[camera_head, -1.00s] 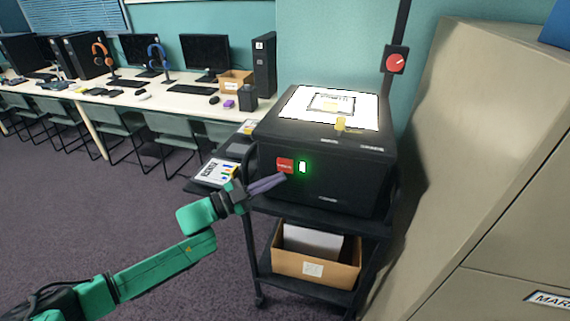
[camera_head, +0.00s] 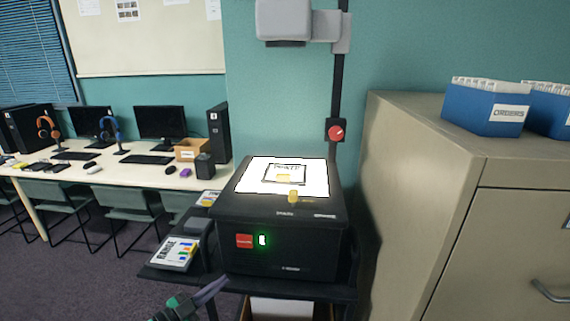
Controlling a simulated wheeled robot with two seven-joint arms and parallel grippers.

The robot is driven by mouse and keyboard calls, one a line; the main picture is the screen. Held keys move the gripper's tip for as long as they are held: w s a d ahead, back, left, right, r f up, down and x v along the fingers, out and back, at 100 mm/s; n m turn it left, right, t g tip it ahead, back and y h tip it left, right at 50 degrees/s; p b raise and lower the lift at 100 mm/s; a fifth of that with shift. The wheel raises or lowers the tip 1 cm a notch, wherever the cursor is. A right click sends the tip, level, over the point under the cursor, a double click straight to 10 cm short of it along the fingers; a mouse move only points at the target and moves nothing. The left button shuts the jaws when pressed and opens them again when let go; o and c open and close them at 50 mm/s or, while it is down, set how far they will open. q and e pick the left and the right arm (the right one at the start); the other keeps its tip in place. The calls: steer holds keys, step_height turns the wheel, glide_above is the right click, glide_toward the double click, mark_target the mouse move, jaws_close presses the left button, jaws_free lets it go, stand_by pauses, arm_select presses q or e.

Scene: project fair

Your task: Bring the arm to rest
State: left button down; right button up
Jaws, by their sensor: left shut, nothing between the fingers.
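My left gripper (camera_head: 211,291) shows at the bottom of the head view, left of centre. Its two grey-purple fingers are shut with nothing between them. They point up and to the right, in front of the cart, below the front of the black overhead projector (camera_head: 292,247). Only the green wrist end of my left arm shows; the rest is below the picture. The projector has a red switch (camera_head: 244,241) beside a glowing green light (camera_head: 262,240). Its bright white top (camera_head: 308,180) carries a framed sheet. My right gripper is not in view.
The projector stands on a black cart (camera_head: 335,292) with a side shelf holding a booklet (camera_head: 175,254). A beige filing cabinet (camera_head: 420,200) with blue file boxes (camera_head: 487,113) stands close on the right. A desk (camera_head: 135,180) with computers runs along the left. Carpet is open at lower left.

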arm_select(q)
steer(key=s+a+f+n+g+y, duration=0.1)
steer(key=s+a+f+n+y, duration=0.25)
steer(key=f, duration=0.65)
steer(key=s+a+f+n+g+y, duration=0.2)
steer(key=s+a+f+y, duration=0.15)
steer(key=f, duration=0.55)
steer(key=s+a+f+n+g+y, duration=0.15)
steer(key=s+a+f, duration=0.25)
steer(key=f, duration=0.6)
steer(key=s+d+f+n+g, duration=0.1)
steer(key=s+f+g, duration=0.2)
steer(key=s, duration=0.7)
steer(key=s+d+f+n+g+y, duration=0.1)
steer(key=s+d+f+n+g, duration=0.1)
steer(key=s+f, duration=0.5)
steer(key=s+d+f+n+g+y, duration=0.1)
steer(key=s+f+g, duration=0.3)
steer(key=s, duration=1)
step_height(320, 180, down, 2)
steer(key=shift+s+d+f+n, duration=0.1)
steer(key=shift+s+d+n, duration=0.05)
steer(key=shift+d+n, duration=0.15)
